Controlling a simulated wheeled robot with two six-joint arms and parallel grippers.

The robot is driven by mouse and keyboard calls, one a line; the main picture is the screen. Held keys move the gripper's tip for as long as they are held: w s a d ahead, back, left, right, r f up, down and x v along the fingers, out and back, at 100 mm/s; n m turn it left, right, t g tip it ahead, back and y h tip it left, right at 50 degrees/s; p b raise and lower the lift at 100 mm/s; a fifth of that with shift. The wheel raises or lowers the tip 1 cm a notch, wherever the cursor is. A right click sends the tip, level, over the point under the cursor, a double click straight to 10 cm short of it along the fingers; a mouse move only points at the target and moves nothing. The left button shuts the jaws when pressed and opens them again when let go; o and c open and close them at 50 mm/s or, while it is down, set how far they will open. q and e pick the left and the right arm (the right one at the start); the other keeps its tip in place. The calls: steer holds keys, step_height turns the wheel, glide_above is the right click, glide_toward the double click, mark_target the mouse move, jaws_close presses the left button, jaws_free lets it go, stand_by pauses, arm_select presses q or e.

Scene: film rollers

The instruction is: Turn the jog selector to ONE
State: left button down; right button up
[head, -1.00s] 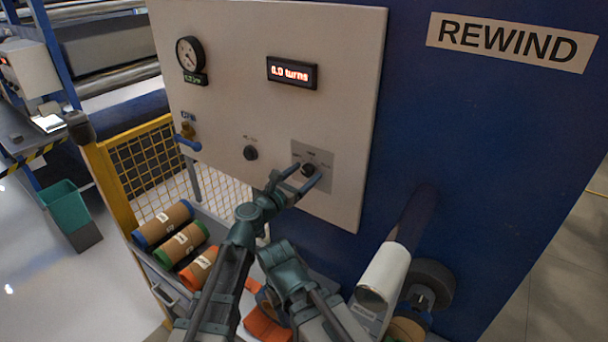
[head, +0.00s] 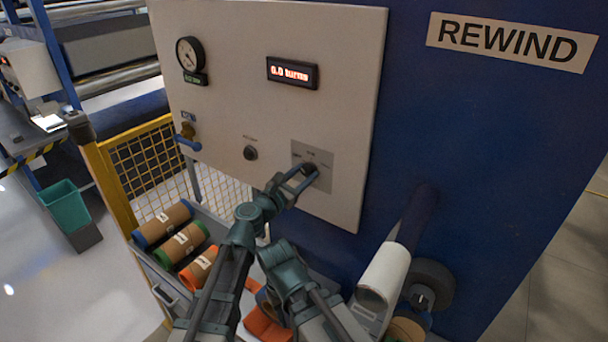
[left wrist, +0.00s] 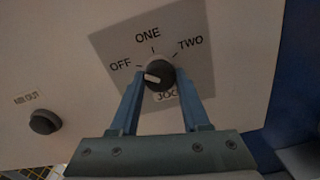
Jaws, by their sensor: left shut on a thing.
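The jog selector (left wrist: 160,73) is a round dark knob on a grey plate (left wrist: 110,38) marked OFF, ONE and TWO. Its white pointer mark faces left, toward OFF. In the head view the knob (head: 309,168) is partly hidden by the fingers. My left gripper (left wrist: 160,79) has one finger on each side of the knob and is shut on it; it also shows in the head view (head: 306,175). Part of my right arm shows at the bottom of the head view, but I cannot make out its gripper.
A black button (head: 250,153) is left of the plate on the white panel (head: 225,110). A display (head: 292,73) and a gauge (head: 190,54) are above. Several film rolls (head: 180,243) lie lower left. A white roller (head: 383,275) sticks out lower right.

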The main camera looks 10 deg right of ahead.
arm_select(q)
steer(key=m, duration=0.5)
steer(key=shift+a+m, duration=0.1)
steer(key=shift+m, duration=2.6)
steer(key=shift+c, duration=1.9)
jaws_free()
steer(key=shift+r, duration=0.1)
steer(key=v, duration=1.2)
steer(key=shift+w, duration=0.1)
